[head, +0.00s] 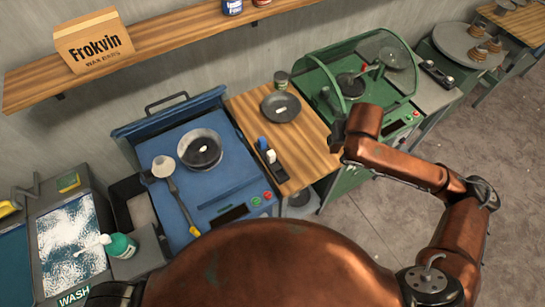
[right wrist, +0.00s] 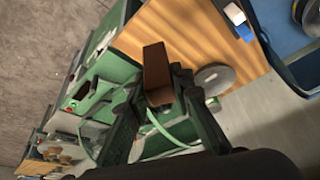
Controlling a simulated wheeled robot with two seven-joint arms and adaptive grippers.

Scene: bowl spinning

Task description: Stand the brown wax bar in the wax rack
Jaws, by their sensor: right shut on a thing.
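The brown wax bar (right wrist: 157,72) is between the fingertips of my right gripper (right wrist: 160,97) in the right wrist view. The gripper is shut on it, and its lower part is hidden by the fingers. In the head view my right gripper (head: 338,136) is to the right of the wax rack, near the wooden counter's right edge; the bar cannot be made out there. The dark wax rack (head: 278,173) lies on the wooden counter, with a blue bar (head: 262,144) and a white bar (head: 271,156) standing in it. My left gripper is not in view.
On the wooden counter (head: 308,150) are a dark plate (head: 281,107) and a small can (head: 281,78). The blue machine (head: 225,185) with a pan is on the left. The green machine (head: 398,122) with its clear guard is on the right.

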